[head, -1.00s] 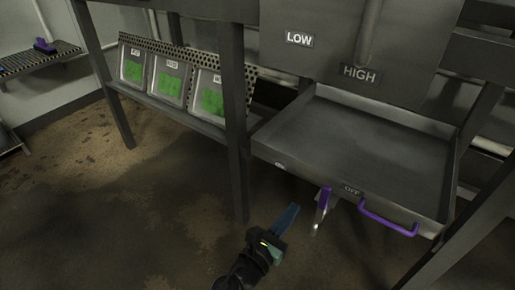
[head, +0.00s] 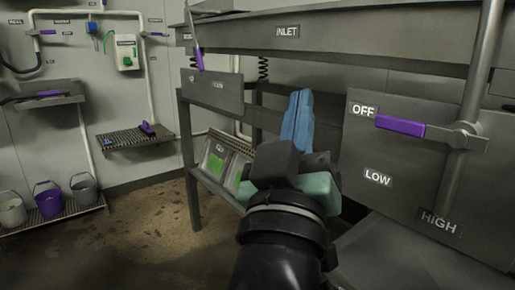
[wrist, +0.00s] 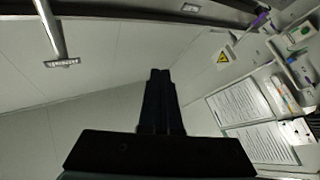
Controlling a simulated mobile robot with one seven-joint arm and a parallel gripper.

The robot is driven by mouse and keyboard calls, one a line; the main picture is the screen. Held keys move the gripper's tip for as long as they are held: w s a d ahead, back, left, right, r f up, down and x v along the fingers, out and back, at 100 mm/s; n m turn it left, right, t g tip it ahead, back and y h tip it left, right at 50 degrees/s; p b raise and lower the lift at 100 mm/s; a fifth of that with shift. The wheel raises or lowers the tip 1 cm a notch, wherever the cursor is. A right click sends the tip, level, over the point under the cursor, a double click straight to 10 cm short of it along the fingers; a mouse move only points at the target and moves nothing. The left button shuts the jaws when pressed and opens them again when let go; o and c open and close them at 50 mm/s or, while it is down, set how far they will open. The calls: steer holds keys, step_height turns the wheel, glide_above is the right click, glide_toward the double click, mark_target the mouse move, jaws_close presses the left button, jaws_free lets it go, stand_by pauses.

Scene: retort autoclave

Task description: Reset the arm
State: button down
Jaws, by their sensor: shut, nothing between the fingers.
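My gripper (head: 298,112) is raised in the middle of the head view, with its blue fingers together and pointing up. Nothing is between them. In the wrist view the fingers (wrist: 160,78) show dark and closed against a pale wall. My black forearm comes up from the bottom of the head view and covers part of the machine's lower front.
A purple lever (head: 400,126) on the panel at right points to OFF, above LOW and HIGH. A grey beam marked INLET (head: 287,31) runs behind my gripper. Buckets (head: 48,200) stand on a rack at far left. Floor (head: 130,225) at left is clear.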

steer(key=s+a+r+m+t+y+p, duration=0.15)
steer(key=s+a+r+t+y, duration=0.25)
steer(key=s+r, duration=0.6)
step_height(320, 180, up, 38)
steer(key=y+p, duration=0.1)
steer(key=p, duration=3.6)
steer(key=shift+a+r, duration=0.15)
steer(key=shift+a, duration=0.3)
